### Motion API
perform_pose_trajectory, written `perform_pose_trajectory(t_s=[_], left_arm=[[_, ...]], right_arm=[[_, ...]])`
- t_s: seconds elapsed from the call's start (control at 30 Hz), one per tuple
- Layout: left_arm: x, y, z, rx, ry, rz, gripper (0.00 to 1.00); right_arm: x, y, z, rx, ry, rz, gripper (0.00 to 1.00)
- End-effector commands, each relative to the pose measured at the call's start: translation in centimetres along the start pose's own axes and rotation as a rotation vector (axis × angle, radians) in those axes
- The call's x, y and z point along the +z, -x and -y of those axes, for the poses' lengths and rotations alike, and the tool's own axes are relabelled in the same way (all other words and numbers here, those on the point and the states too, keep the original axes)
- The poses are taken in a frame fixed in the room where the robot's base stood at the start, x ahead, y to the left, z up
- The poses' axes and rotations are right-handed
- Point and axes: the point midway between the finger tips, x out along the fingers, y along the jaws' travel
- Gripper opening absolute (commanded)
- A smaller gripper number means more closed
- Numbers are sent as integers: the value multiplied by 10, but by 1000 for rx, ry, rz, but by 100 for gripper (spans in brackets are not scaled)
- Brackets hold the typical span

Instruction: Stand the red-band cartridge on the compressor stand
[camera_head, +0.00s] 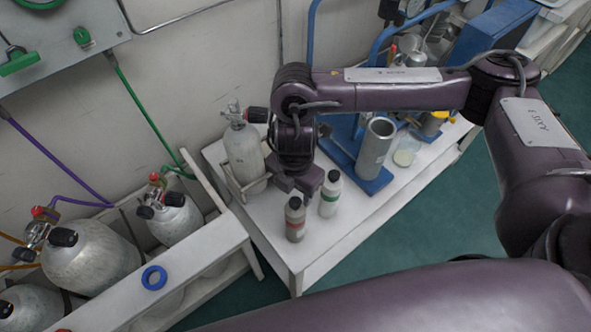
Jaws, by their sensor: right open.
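The red-band cartridge (295,220), a grey bottle with a dark cap and a reddish band, stands upright near the front of the white table. A similar cartridge with a green band (330,196) stands upright just to its right and slightly farther back. My right gripper (298,184) points down just behind and above the red-band cartridge, open and holding nothing. It appears apart from both cartridges, though the gap is hard to judge. What looks like the compressor stand, a blue base (376,185) with an upright grey metal tube (376,148), is to the right, partly behind my arm. My left gripper is out of view.
A grey cylinder (244,158) with a valve stands at the table's left. A glass jar (406,152) and a yellow-topped container (433,122) are right of the tube. A rack (190,262) with cylinders and a blue ring (154,277) is at left. The table's front is clear.

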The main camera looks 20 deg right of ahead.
Motion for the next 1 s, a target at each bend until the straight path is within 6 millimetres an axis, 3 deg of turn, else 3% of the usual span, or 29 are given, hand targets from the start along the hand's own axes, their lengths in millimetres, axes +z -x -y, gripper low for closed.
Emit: perform_pose_trajectory(t_s=[0.03,0.13,0.4,1.0], left_arm=[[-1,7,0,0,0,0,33],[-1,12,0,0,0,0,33],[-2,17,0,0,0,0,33],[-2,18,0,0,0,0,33]], right_arm=[[2,18,-1,5,1,5,49],[1,38,-1,5,1,5,49],[0,74,0,1,0,2,49],[0,79,0,-1,-1,0,49]])
